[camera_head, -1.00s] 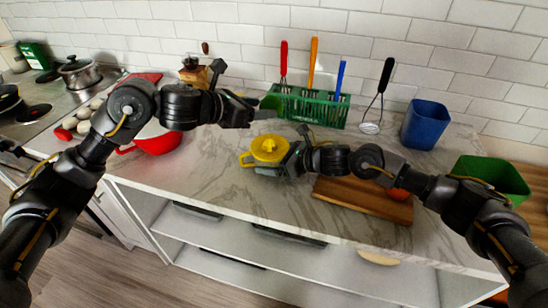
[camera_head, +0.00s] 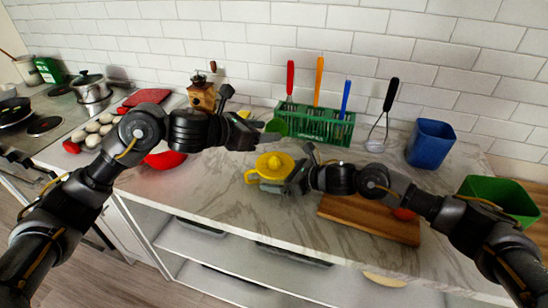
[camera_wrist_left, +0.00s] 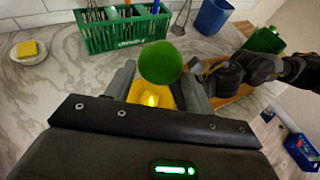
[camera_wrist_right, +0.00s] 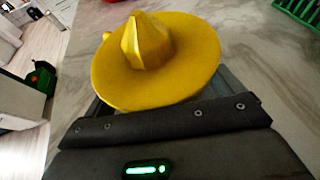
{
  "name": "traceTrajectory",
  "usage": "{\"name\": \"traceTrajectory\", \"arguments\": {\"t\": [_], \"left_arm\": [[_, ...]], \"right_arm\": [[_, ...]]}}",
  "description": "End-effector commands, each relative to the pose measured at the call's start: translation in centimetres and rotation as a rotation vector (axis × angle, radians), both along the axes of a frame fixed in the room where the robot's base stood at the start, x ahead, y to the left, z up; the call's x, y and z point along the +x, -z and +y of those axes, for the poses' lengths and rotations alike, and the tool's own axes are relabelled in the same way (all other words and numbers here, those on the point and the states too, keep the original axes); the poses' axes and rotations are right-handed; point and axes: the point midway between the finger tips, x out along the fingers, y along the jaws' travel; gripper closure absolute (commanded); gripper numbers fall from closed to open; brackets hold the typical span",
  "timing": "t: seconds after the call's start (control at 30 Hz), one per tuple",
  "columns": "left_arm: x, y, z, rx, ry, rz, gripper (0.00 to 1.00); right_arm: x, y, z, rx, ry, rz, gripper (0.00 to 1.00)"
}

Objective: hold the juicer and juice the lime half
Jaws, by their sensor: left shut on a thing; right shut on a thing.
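The yellow juicer (camera_head: 270,168) stands upright on the marble counter, its ridged cone pointing up. My right gripper (camera_head: 292,181) is shut on its right side; the juicer fills the right wrist view (camera_wrist_right: 155,60). The green lime half (camera_head: 276,127) is held by my left gripper (camera_head: 258,130), which is shut on it. The lime is above and slightly behind the juicer, apart from it. In the left wrist view the lime (camera_wrist_left: 160,62) shows between the fingers, with part of the yellow juicer below it.
A green rack (camera_head: 315,127) with utensils stands at the back wall, a whisk (camera_head: 380,120) and blue bin (camera_head: 430,143) to its right. A cutting board (camera_head: 370,218) lies at front right under my right arm. A red bowl (camera_head: 165,160) is at left.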

Motion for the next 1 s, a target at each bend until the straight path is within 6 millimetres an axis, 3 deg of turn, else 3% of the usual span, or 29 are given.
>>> {"name": "traceTrajectory", "arguments": {"t": [0.1,0.43,1.0], "left_arm": [[-0.3,2.1,0.3,-0.001,-0.002,0.004,0.69],[-0.3,2.9,0.3,0.0,0.0,0.001,0.69],[-0.3,7.3,0.3,0.001,0.0,0.002,0.69]], "right_arm": [[0.0,0.0,0.0,0.0,0.0,0.0,0.32],[0.0,0.0,0.0,0.0,0.0,0.0,0.32],[0.0,0.0,0.0,0.0,0.0,0.0,0.32]]}}
